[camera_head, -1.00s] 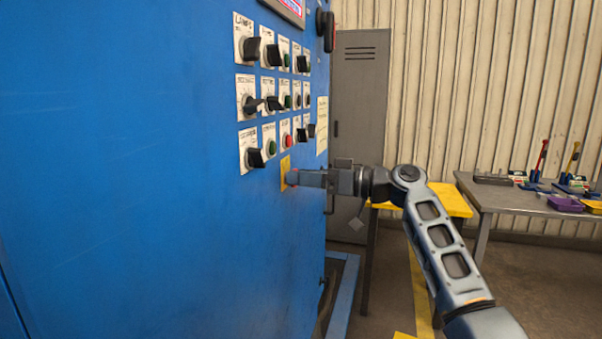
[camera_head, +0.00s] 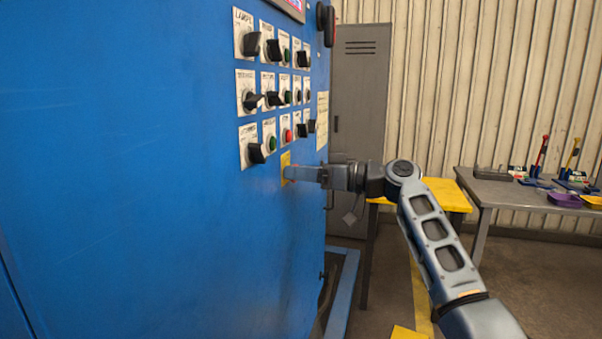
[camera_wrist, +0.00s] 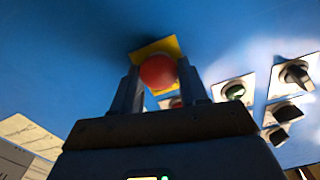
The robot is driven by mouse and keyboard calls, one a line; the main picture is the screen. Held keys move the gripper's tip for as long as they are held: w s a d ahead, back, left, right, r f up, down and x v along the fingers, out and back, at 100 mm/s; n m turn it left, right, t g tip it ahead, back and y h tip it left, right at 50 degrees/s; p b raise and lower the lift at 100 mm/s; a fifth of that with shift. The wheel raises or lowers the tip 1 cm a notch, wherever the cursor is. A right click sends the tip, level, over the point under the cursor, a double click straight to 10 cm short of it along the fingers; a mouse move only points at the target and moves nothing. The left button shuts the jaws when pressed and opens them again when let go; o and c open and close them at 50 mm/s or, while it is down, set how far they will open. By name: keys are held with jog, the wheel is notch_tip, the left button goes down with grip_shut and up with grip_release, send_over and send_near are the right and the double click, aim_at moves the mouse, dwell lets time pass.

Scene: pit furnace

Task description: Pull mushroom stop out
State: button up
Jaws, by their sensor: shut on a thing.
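The mushroom stop shows in the wrist view as a round red head (camera_wrist: 158,72) in front of a yellow plate (camera_wrist: 150,50) on the blue panel. My gripper (camera_wrist: 160,80) has one finger on each side of the red head and is shut on it. In the head view my gripper (camera_head: 296,174) reaches the yellow plate (camera_head: 286,166) from the right, below the rows of controls. The red head is mostly hidden there behind the fingers. I cannot tell whether the head stands out or is pressed in.
Rows of black knobs (camera_head: 252,44) and buttons, including a red button (camera_head: 287,135), sit just above on the blue cabinet (camera_head: 150,200). A grey locker (camera_head: 358,110), yellow table (camera_head: 440,195) and grey workbench (camera_head: 490,195) stand behind my arm. The space right of the panel is open.

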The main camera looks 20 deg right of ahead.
grip_shut()
jog(key=shift+f, duration=0.1)
jog(key=shift+s+d+b, duration=0.35)
jog(key=shift+d+b, duration=0.15)
jog(key=shift+b, duration=0.55)
jog(key=o, duration=1.1)
grip_release()
jog(key=shift+c, duration=0.2)
jog(key=b+v, duration=0.2)
jog(key=v, duration=0.5)
jog(key=shift+s+d, duration=0.25)
jog(key=shift+d, duration=0.05)
